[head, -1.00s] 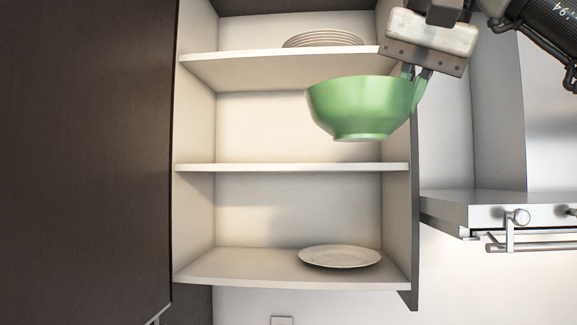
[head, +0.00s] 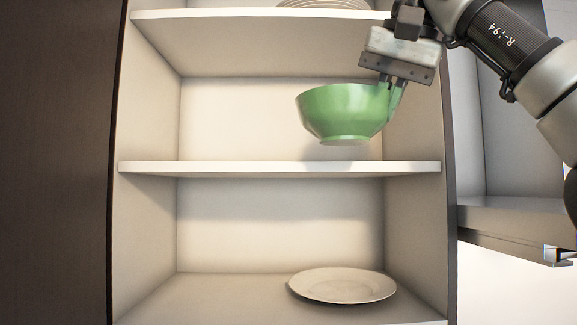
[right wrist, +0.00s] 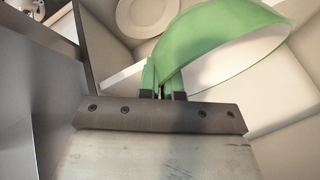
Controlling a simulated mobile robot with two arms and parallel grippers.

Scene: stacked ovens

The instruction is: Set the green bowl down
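The green bowl (head: 342,112) is upright in the head view, in front of or inside the middle compartment of an open cabinet. A gap shows between its base and the middle shelf (head: 280,168). My right gripper (head: 394,97) is shut on the bowl's right side, at the wall and rim. In the right wrist view the fingers (right wrist: 165,80) pinch the edge of the bowl (right wrist: 215,40). How deep the bowl is over the shelf is hard to tell. My left gripper is not in view.
A white plate (head: 343,286) lies in the lower compartment. Stacked plates (head: 325,3) sit on the upper shelf (head: 260,17). The middle compartment is otherwise empty. A dark panel (head: 55,160) stands at left, and a grey appliance (head: 510,225) lies right of the cabinet.

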